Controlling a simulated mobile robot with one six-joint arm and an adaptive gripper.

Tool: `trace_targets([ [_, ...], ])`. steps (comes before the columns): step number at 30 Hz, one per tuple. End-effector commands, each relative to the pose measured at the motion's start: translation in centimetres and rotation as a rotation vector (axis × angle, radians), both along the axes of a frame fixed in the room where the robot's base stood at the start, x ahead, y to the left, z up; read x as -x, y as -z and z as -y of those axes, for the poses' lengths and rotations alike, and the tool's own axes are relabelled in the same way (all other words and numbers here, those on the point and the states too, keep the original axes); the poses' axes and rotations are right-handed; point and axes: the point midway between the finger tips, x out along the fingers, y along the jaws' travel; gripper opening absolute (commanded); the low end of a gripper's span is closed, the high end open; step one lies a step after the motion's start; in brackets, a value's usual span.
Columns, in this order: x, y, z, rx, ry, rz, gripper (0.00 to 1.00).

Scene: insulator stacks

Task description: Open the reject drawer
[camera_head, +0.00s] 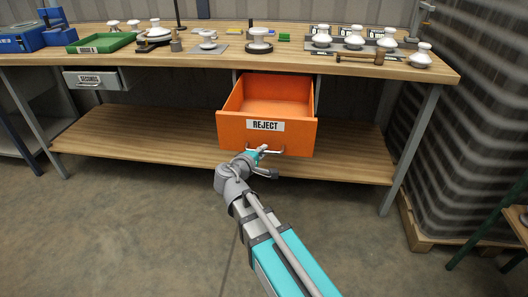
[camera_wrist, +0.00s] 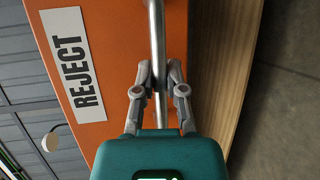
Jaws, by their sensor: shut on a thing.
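The orange reject drawer (camera_head: 266,135) is pulled out well beyond the front of the workbench, and its inside looks empty. A white label reading REJECT is on its front; it also shows on the orange face in the wrist view (camera_wrist: 112,30). My gripper (camera_head: 262,150) is at the drawer's front, low on the face. In the wrist view my gripper (camera_wrist: 158,78) is shut on the metal bar handle (camera_wrist: 157,30), with one finger on each side of it. Part of the handle is hidden by the fingers.
The wooden workbench (camera_head: 200,60) carries white insulators, a green tray (camera_head: 100,43), blue equipment and a hammer. A grey SECONDS drawer (camera_head: 90,79) hangs at the left. A lower wooden shelf (camera_head: 130,130) lies beneath. Dark stacked goods (camera_head: 450,130) stand at the right. The floor in front is clear.

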Motion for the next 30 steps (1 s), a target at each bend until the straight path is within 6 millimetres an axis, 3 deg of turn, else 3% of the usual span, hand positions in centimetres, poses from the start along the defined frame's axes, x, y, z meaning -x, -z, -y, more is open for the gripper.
trace_targets([
  [6,-0.07,0.01,-0.07,-0.001,-0.004,0.000,0.00],
  [7,-0.08,0.01,-0.06,-0.001,-0.004,0.000,0.21],
  [12,-0.06,0.01,0.02,0.000,-0.002,0.000,0.51],
  [30,-0.04,0.01,0.13,0.000,0.000,0.000,0.51],
])
